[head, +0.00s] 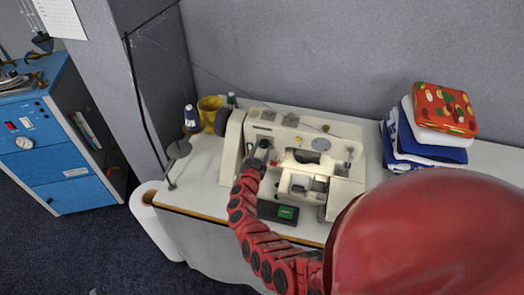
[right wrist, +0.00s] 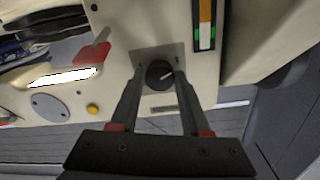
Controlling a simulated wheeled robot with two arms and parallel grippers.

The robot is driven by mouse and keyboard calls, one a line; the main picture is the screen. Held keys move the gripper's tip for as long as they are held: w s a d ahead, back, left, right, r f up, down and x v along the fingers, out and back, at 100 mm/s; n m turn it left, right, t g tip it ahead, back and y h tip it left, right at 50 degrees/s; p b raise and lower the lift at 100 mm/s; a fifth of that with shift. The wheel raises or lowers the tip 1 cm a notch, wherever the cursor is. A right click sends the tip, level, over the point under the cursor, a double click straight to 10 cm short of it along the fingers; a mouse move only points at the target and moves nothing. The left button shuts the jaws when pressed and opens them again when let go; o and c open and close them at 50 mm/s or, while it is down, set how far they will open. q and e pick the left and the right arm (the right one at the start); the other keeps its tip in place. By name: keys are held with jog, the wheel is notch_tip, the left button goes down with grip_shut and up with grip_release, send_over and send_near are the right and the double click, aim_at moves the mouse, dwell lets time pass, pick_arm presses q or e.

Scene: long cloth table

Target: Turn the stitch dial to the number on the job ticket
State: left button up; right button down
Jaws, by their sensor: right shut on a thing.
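The stitch dial (right wrist: 158,73) is a small black round knob with a pale pointer line, set on a grey plate of the cream sewing machine (head: 318,143). My right gripper (right wrist: 159,77) is shut on the dial, with a finger at each side of it. I cannot read any numbers around the dial. No job ticket can be made out for certain; a white sheet (head: 60,17) hangs on the wall at upper left, its writing too small. My left gripper is out of view.
A small dark box with a green screen (head: 286,213) lies before the machine. Folded cloths (head: 430,125) are stacked at right. A blue cabinet (head: 62,140) is farther left.

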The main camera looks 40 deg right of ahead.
jog(key=m+b, duration=0.2)
jog(key=m, duration=0.1)
jog(key=m+b, duration=0.1)
jog(key=m, duration=0.1)
jog(key=shift+f+b, duration=0.3)
jog(key=shift+b, duration=0.1)
jog(key=shift+r+m+b, duration=0.1)
jog(key=shift+m+b, duration=0.6)
jog(key=shift+m, duration=0.2)
jog(key=shift+r+m+b, duration=0.1)
jog(key=shift+m+b, duration=1.35)
jog(key=shift+m, duration=0.45)
jog(key=shift+r, duration=0.1)
jog(key=shift+c, duration=1.9)
grip_release()
jog(key=shift+a, duration=0.15)
